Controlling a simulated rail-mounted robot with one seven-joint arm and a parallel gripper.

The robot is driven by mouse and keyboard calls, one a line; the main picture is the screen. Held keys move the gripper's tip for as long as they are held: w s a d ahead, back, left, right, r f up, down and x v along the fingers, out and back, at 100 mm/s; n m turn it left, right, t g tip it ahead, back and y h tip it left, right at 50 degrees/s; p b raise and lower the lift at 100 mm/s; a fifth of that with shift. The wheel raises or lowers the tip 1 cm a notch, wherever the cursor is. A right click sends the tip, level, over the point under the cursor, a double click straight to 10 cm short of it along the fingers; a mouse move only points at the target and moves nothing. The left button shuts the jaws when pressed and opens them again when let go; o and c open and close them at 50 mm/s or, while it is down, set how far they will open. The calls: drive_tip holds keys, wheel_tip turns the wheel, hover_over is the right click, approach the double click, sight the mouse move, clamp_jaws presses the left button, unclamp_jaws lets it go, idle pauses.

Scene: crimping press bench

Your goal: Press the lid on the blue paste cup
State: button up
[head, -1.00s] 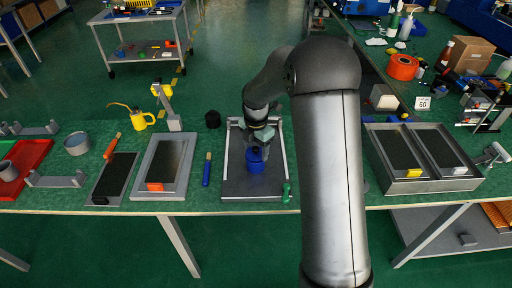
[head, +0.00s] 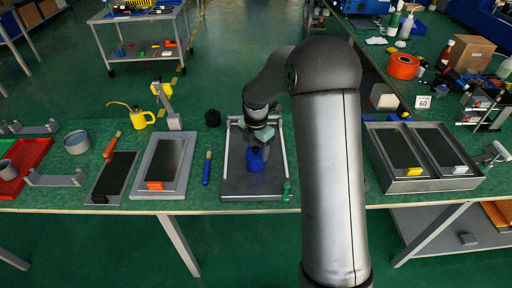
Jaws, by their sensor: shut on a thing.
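The blue paste cup (head: 256,162) stands on the dark grey plate of a metal-railed fixture (head: 238,188) near the front of the bench. My gripper (head: 260,143) is directly above the cup, pointing down, its fingertips at the cup's top. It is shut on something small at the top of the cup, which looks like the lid. The lid cannot be clearly told apart from the cup, and I cannot tell whether it is seated.
A blue-handled tool (head: 206,172) lies left of the fixture, and a green piece (head: 287,190) sits at its front right corner. A black round pot (head: 212,118) stands behind left. A grey tray (head: 160,170) is further left; a two-bay metal box (head: 425,185) is right.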

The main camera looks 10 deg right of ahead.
sight(256, 147)
drive_tip(key=shift+f, duration=0.1)
drive_tip(key=o, duration=1.1)
drive_tip(key=shift+c, duration=0.2)
drive_tip(key=shift+r+p, duration=2.05)
drive_tip(key=shift+r, duration=1)
